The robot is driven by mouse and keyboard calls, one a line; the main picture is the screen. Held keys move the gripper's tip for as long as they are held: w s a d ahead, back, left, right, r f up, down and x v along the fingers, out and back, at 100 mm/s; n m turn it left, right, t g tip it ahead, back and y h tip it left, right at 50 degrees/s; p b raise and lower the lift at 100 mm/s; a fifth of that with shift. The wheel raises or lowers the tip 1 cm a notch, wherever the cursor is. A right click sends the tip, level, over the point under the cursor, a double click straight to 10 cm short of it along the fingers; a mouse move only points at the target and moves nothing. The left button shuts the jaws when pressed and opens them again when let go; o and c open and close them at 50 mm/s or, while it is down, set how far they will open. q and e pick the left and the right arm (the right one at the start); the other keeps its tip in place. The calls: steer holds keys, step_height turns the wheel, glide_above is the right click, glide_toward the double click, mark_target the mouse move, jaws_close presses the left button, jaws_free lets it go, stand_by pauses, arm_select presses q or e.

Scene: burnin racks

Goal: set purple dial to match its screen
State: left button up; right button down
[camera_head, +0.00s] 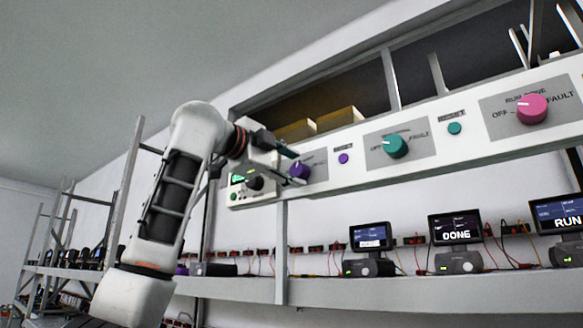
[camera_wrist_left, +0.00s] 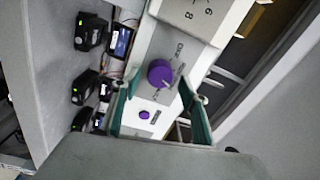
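The purple dial (camera_head: 299,171) sits on the white panel strip, partly behind my left gripper (camera_head: 287,163) in the head view. In the left wrist view the purple dial (camera_wrist_left: 160,73) shows just beyond and between the two spread fingers of my left gripper (camera_wrist_left: 157,98), with no clear contact. The dial's pointer direction and most labels are too small or covered to read. A small screen (camera_head: 370,237) stands on the shelf below, its word unclear. I cannot tell which screen belongs to the purple dial. My right gripper is not in view.
A small purple button (camera_head: 343,158) is beside the dial. A teal dial (camera_head: 396,146) and a pink dial (camera_head: 531,109) are further right. Screens reading DONE (camera_head: 456,228) and RUN (camera_head: 558,215) stand on the shelf (camera_head: 400,291), with wires behind.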

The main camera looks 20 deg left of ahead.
arm_select(q)
steer(key=v, duration=1.2)
steer(key=shift+f, duration=0.15)
stand_by(0.4)
